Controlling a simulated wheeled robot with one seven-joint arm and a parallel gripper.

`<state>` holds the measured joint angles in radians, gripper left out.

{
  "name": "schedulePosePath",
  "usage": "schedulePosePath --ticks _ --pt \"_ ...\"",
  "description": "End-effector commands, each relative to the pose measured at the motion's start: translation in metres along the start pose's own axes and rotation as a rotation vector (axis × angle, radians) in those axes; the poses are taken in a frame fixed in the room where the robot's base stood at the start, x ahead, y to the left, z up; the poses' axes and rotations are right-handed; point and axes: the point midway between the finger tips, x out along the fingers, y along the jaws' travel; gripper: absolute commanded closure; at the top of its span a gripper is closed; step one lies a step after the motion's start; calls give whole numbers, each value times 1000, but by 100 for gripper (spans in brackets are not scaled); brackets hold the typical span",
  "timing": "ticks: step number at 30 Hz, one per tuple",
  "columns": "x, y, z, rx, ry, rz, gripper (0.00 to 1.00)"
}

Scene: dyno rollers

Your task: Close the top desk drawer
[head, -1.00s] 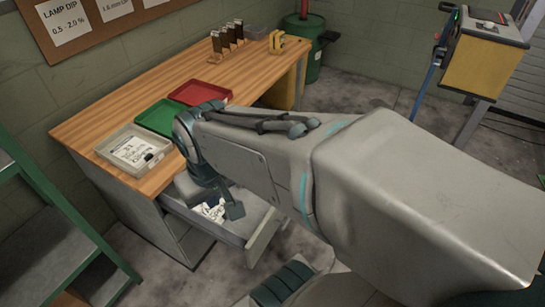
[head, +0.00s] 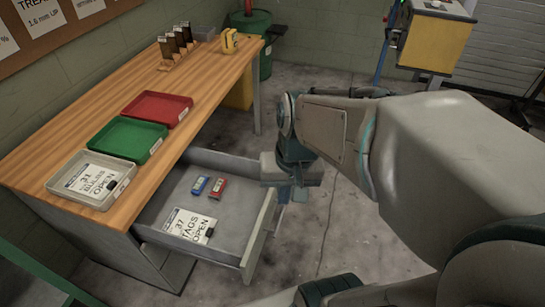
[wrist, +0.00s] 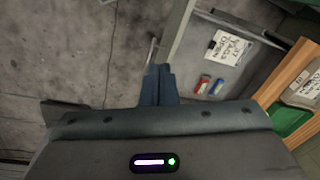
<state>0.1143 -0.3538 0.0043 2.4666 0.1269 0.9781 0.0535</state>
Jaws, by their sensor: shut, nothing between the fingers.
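The top desk drawer (head: 225,218) is pulled well out from under the wooden desk top. Its front panel (head: 259,235) faces the open floor, and it also shows in the wrist view (wrist: 176,28). A handle (wrist: 152,50) shows on its outer face in the wrist view. Inside lie a card reading "37 TAGS OPEN" (head: 189,225), a blue item (head: 199,185) and a red item (head: 218,187). My gripper (wrist: 158,72) is shut and empty, outside the drawer, close to the front panel and handle. Whether it touches them I cannot tell.
On the desk (head: 190,84) are a grey "31 BULBS OPEN" tray (head: 72,192), a green tray (head: 128,138), a red tray (head: 157,107) and a rack of dark bottles (head: 176,42). Concrete floor (head: 330,235) lies clear in front of the drawer. A green frame stands at lower left.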

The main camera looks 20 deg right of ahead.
Motion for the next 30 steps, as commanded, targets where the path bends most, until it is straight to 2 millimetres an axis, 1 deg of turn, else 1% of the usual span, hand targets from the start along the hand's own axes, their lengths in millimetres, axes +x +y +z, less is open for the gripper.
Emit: schedulePosePath --ticks 1,3,6,8,12,14,17,21,24,27,30 --pt "29 8 -1 98 -74 -31 100" --pt "53 13 -2 238 -176 -91 100" --pt "84 21 -6 436 -312 -191 100" --pt "100 25 -11 552 -390 -259 100" --pt "136 39 -27 813 -556 -442 100" --pt "151 47 -36 921 -620 -531 100" --pt "174 66 -53 1092 -718 -696 100" --pt "204 103 -77 1302 -824 -947 100" --pt "221 132 -90 1416 -874 -1114 100" --pt "233 156 -98 1492 -903 -1250 100" --pt "240 173 -103 1537 -916 -1340 100"
